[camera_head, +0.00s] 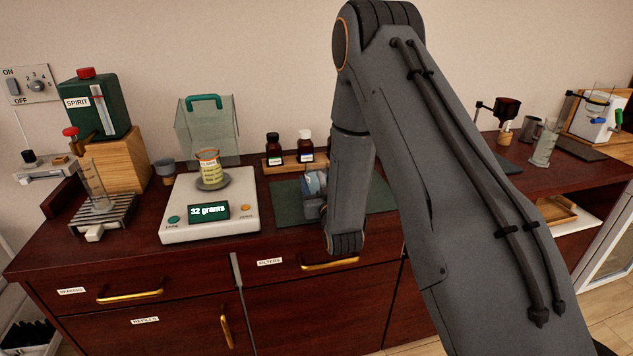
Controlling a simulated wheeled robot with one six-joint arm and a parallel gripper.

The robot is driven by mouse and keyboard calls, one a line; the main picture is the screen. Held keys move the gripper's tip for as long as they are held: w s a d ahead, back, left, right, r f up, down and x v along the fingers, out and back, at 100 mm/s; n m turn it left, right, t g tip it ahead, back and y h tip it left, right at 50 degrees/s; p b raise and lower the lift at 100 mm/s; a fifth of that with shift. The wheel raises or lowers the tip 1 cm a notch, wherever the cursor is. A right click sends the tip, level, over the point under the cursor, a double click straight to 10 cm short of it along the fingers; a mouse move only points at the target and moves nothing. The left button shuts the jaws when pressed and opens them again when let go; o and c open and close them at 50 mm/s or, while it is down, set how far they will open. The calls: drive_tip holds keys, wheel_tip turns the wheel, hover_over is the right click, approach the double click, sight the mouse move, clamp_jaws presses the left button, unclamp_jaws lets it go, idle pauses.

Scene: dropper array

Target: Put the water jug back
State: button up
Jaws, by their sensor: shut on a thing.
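My gripper (316,207) is at the end of my arm, low over the green mat in the middle of the bench. It is small in view and partly hidden by my wrist. It is shut on a pale blue-grey thing, which looks like the water jug (315,183). The jug's outline is partly covered, so its tilt and whether it touches the mat cannot be told.
A scale (210,232) reading "32 grams" bears a small labelled jar (208,168). Two dark bottles stand in a wooden rack (287,163) behind the mat (285,205). A green spirit can (92,105) stands left. A glass cylinder (544,146) stands right.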

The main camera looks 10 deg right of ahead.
drive_tip(key=shift+f, duration=0.15)
drive_tip(key=o, duration=1.5)
drive_tip(key=shift+r, duration=0.2)
drive_tip(key=s+b, duration=0.4)
drive_tip(key=s, duration=0.8)
